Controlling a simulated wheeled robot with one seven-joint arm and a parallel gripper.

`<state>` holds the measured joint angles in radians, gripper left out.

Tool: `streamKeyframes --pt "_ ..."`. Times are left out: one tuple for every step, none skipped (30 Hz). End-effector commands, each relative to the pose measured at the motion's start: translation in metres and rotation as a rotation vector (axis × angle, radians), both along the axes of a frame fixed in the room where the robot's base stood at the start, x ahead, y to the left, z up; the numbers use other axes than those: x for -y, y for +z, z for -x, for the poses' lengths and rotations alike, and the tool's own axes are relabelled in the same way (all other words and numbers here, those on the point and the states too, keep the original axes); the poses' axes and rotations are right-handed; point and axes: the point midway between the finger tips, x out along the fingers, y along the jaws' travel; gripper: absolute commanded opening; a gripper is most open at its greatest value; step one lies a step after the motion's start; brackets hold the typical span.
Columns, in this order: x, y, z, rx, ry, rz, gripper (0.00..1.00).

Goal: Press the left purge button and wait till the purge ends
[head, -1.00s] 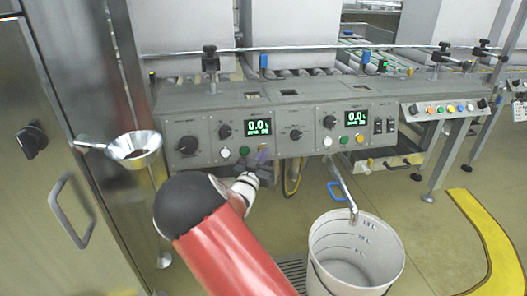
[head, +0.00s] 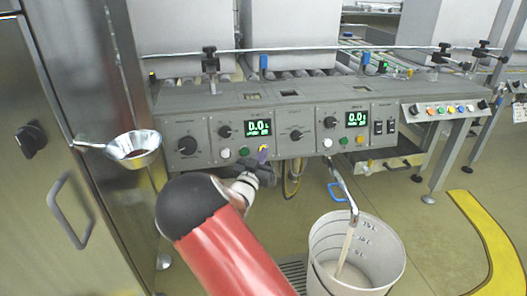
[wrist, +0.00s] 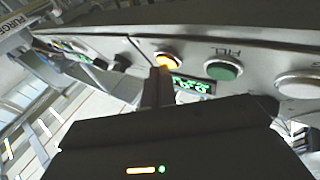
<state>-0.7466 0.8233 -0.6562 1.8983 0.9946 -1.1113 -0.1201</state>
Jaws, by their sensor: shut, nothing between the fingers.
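The left control panel (head: 200,130) has a green "0.0" display (head: 258,128) and a row of white, green and yellow buttons. The yellow button glows in the wrist view (wrist: 167,61), right at the tip of my gripper (wrist: 160,72); whether they touch is unclear. The green button (wrist: 224,70) under the FILL label is beside it. In the head view my gripper (head: 262,158) is shut and empty, in front of the yellow button and partly hiding it. A pale stream (head: 346,250) runs from the metal spout (head: 345,185) into the white bucket (head: 390,255).
A right control panel (head: 345,140) with its own display and buttons adjoins. Another button box (head: 440,109) stands at the right. The floor right of the bucket is clear.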

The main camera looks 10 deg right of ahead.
Motion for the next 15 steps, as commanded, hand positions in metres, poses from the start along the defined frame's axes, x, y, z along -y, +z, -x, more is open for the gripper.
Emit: streamKeyframes --pt "-0.0001 -0.0004 -0.0006 0.000 0.000 0.000 0.00" --pt "-0.0001 -0.0002 -0.0006 0.000 0.000 0.000 0.00" --pt "-0.0001 -0.0002 -0.0006 0.000 0.000 0.000 0.00" --pt "-0.0001 -0.0002 -0.0005 0.000 0.000 0.000 0.00" --pt "-0.0001 -0.0002 -0.0005 0.000 0.001 0.000 0.00" --pt "-0.0001 -0.0002 -0.0005 -0.001 0.001 0.000 0.00" --pt "-0.0001 -0.0002 -0.0005 -0.001 0.001 0.000 0.00" --pt "-0.0001 -0.0002 -0.0005 -0.001 0.001 0.000 0.00" --pt "-0.0002 -0.0002 -0.0003 -0.001 0.001 0.000 0.00" --pt "-0.0002 0.0000 0.0001 -0.001 0.001 0.000 0.00" --pt "-0.0001 0.0002 0.0007 -0.001 0.001 0.000 0.00" --pt "-0.0001 0.0004 0.0019 -0.001 0.001 0.000 0.00" --pt "-0.0002 0.0007 0.0030 -0.002 0.000 0.000 0.00" --pt "-0.0002 0.0012 0.0042 -0.002 0.001 -0.001 0.00" --pt "-0.0003 0.0020 0.0061 -0.002 0.001 -0.001 0.00"
